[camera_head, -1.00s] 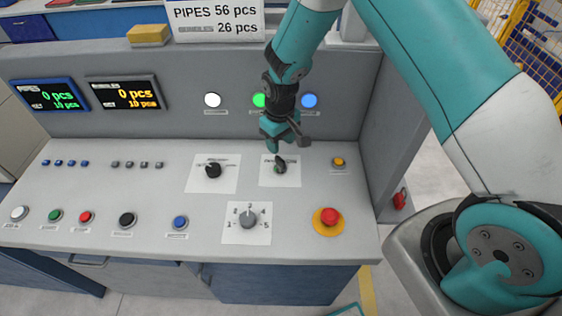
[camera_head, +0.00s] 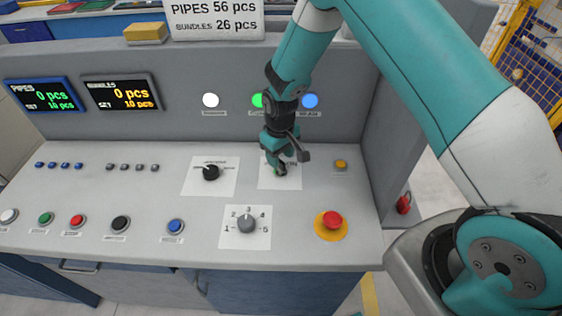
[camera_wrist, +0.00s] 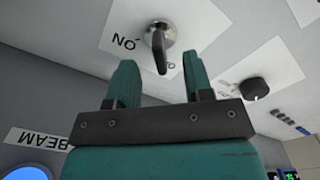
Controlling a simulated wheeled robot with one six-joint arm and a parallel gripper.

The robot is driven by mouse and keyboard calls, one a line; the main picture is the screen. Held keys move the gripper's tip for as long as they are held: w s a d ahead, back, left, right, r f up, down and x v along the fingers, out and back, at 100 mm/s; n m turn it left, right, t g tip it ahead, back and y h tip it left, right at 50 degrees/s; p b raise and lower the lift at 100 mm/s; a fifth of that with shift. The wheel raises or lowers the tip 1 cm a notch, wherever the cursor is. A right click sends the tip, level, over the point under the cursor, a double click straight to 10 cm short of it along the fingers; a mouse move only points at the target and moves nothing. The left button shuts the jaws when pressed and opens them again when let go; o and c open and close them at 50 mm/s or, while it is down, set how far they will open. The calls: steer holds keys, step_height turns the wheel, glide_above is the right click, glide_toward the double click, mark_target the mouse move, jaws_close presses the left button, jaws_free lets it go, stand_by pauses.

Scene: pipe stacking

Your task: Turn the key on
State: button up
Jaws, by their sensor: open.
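The key (camera_wrist: 160,52) is a dark key in a round chrome lock on a white label plate (camera_wrist: 225,57) of the sloping console. In the wrist view, an upside-down "ON" is printed to the left of it and part of another marking to the right. My gripper (camera_wrist: 159,70) is open, one teal finger on each side of the key's near end. I cannot tell whether either finger touches it. In the head view, my gripper (camera_head: 280,168) is low over the same plate and hides most of the key.
A black rotary selector (camera_head: 211,172) is left of the key. A numbered dial (camera_head: 247,225) and a red emergency button (camera_head: 331,222) are nearer the front. A small yellow button (camera_head: 341,164) is at right. The upright back panel with lit lamps (camera_head: 310,101) stands close behind my gripper.

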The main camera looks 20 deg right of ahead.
mark_target(280, 160)
steer(key=shift+f+b, duration=1.2)
steer(key=shift+f, duration=0.65)
jaws_close()
